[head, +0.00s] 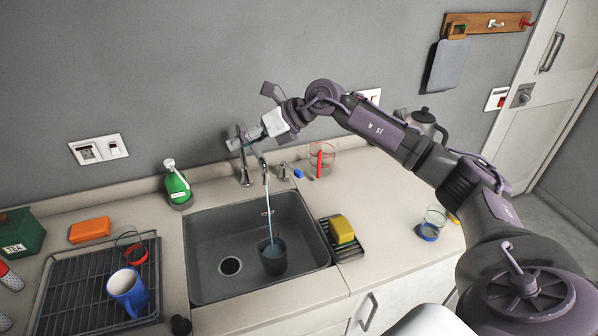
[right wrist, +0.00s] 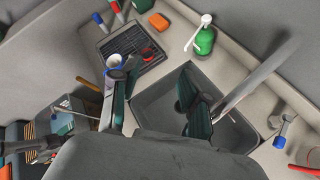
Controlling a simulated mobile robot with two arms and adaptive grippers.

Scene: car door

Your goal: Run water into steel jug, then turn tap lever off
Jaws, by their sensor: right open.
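The steel jug (head: 272,262), dark grey in this light, stands upright in the sink (head: 215,285) at its right side. A thin stream of water (head: 270,215) runs from the tap (head: 265,172) into it, and water shows inside. A small fitting with a blue-tipped lever (head: 297,173) is right of the spout; the blue tip also shows in the right wrist view (right wrist: 280,141). My right gripper (head: 238,141) is above the tap, left of the blue lever, with fingers apart and nothing between them. Contact with the tap cannot be told. My left gripper is not seen.
A green soap bottle (head: 177,187) stands left of the tap, and a glass with red (head: 321,160) stands right. A yellow sponge (head: 341,229) is right of the sink. A drying rack (head: 75,298) with a blue mug (head: 127,291) is at left. The right counter is mostly clear.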

